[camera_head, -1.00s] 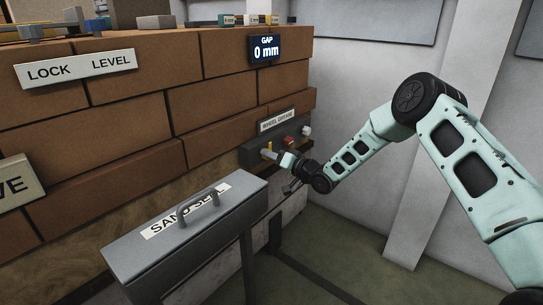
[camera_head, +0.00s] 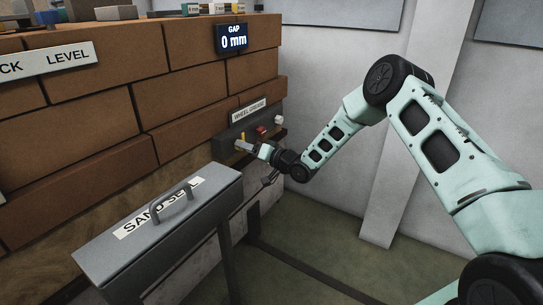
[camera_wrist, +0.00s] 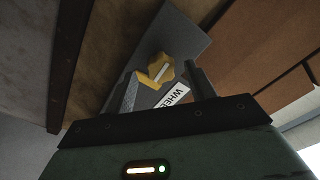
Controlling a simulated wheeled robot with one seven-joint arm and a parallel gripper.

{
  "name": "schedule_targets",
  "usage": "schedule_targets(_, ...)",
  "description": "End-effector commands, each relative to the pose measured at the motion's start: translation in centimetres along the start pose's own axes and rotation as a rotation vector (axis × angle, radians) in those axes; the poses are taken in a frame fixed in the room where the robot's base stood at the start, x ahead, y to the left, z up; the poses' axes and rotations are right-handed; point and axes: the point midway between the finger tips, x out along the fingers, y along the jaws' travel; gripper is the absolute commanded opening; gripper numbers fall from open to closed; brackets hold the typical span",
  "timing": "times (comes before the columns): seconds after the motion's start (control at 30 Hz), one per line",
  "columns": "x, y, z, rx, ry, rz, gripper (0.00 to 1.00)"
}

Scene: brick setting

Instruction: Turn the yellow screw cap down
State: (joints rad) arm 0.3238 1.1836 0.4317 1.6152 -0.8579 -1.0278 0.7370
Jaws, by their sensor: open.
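The yellow screw cap (camera_wrist: 161,69) is on a dark grey panel (camera_wrist: 189,41) in the wrist view. It has a pale stripe on its face and a yellow tab beside it at the lower left. In the head view the cap (camera_head: 242,145) is small, at the left end of the panel under the "WHEEL GREASE" label (camera_head: 249,109). My gripper (camera_wrist: 160,76) is open, with one finger to each side of the cap in the wrist view. Whether a finger touches it I cannot tell. In the head view my gripper (camera_head: 266,152) is just right of the cap.
Red (camera_head: 262,131) and white (camera_head: 279,120) knobs sit to the right of the cap on the panel. A grey box with a handle and a "SAND" label (camera_head: 130,231) stands in front of the brick wall (camera_head: 180,92). A display reads "GAP 0 mm" (camera_head: 233,38).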

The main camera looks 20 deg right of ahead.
Motion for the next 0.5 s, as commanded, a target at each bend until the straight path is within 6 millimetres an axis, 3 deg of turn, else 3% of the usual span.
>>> schedule_targets(0.5, -11.8, 0.0, -0.1, 0.003, -0.001, 0.004, 0.55)
